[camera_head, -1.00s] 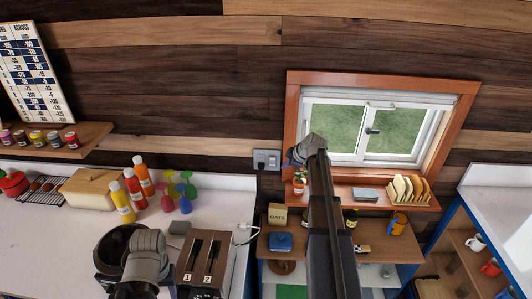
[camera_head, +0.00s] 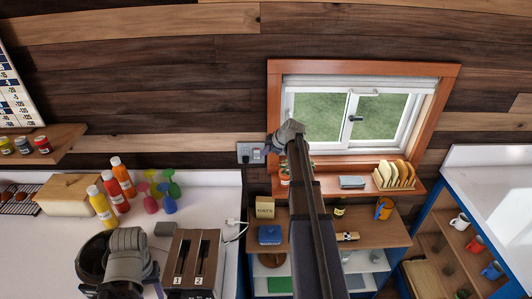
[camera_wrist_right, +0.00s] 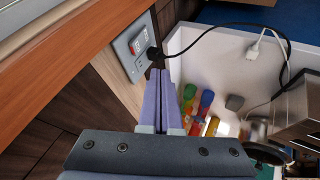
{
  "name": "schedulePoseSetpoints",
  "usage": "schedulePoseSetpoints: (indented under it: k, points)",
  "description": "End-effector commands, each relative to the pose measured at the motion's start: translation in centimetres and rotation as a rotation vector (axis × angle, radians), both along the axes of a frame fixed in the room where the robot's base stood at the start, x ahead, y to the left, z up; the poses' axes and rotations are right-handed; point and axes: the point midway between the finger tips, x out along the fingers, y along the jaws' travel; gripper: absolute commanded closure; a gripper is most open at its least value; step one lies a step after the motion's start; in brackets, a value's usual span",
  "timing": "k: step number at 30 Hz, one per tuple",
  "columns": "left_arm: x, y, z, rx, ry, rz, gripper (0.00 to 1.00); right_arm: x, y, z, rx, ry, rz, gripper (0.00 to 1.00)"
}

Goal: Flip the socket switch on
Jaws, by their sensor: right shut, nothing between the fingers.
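The wall socket (camera_head: 250,152) is a grey plate on the wood wall, just left of the window. In the right wrist view the socket (camera_wrist_right: 138,46) shows a white switch area with a red mark and a black plug with a cable in its side. My right gripper (camera_wrist_right: 160,74) is shut and empty. Its fingertips are close to the plate's lower edge, near the plug; I cannot tell whether they touch. In the head view the right gripper (camera_head: 271,147) is partly hidden by its own wrist, at the plate's right edge. My left gripper is not in view.
The window sill (camera_head: 335,183) with a toast rack (camera_head: 394,176) is right of the socket. The white counter (camera_head: 215,200) below holds sauce bottles (camera_head: 122,177), a toaster (camera_head: 193,262) and a white plug with a cable (camera_head: 235,222). A black cable hangs near the gripper.

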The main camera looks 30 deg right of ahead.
Motion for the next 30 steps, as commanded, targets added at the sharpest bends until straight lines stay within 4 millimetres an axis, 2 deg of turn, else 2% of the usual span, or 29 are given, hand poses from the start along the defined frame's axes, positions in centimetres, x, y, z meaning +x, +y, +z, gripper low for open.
schedulePoseSetpoints:
  k: [1,15,16,21,30]
  points:
    - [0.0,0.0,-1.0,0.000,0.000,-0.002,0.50,0.6,0.0,-1.0,-0.001,0.000,0.001,1.00]
    - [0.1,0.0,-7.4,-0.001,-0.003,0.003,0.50,5.7,0.6,-7.4,0.001,0.000,0.001,1.00]
    - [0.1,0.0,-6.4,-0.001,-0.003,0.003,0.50,6.4,0.0,-6.3,0.001,0.000,-0.001,1.00]
    - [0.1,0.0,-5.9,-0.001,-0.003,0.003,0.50,8.3,-1.2,-5.9,0.001,0.000,-0.001,1.00]
    - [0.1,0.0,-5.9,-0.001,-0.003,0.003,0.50,8.5,-1.4,-5.9,0.001,0.000,-0.001,1.00]
